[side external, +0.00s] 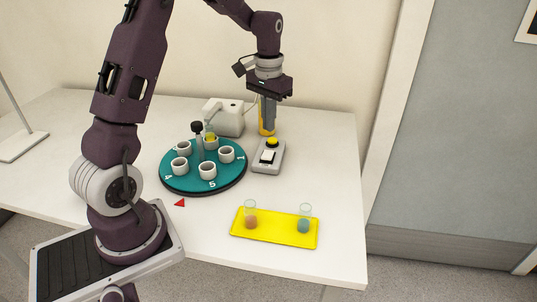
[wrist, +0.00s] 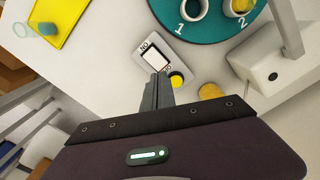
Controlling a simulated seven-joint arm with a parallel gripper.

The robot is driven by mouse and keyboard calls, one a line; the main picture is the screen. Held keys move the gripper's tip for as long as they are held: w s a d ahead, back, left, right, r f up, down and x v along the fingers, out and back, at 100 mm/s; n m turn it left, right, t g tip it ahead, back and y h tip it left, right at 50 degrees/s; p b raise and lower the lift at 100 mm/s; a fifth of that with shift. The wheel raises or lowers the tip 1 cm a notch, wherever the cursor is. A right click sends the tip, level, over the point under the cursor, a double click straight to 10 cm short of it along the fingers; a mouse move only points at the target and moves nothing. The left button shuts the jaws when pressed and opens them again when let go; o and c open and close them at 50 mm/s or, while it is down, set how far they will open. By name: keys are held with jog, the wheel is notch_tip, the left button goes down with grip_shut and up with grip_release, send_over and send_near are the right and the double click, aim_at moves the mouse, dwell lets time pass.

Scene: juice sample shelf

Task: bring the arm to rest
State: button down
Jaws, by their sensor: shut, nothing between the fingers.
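My gripper (side external: 267,128) hangs pointing down at the back right of the table, beyond the switch box (side external: 268,156). Its fingers are together with nothing between them. In the wrist view my gripper (wrist: 158,76) shows as narrow closed fingers overlapping the near edge of the switch box (wrist: 140,58) in the picture. The box has a white rocker and a yellow button (wrist: 177,80). Whether the fingertips touch anything cannot be told. A yellow round thing (wrist: 210,91) lies beside the fingers; in the side view yellow shows behind them.
A teal turntable (side external: 190,187) with numbered places carries several white cups. A white device (side external: 226,119) with an arm stands behind it. A yellow tray (side external: 275,236) at the front right holds two glasses, one with pinkish and one with blue-green contents. The table's left is mostly clear.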

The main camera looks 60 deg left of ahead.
jog(key=s+d+r+m+t, duration=0.2)
jog(key=s+d+r+t, duration=0.1)
jog(key=s+d+r, duration=0.85)
jog(key=s+d+t, duration=0.1)
jog(key=s+d, duration=0.2)
jog(key=s, duration=0.3)
jog(key=s+d+m+t, duration=0.1)
jog(key=s+d, duration=0.2)
jog(key=s, duration=0.3)
jog(key=shift+s+d+r+t, duration=0.2)
jog(key=shift+s+d+t, duration=0.05)
jog(key=shift+s+t, duration=0.05)
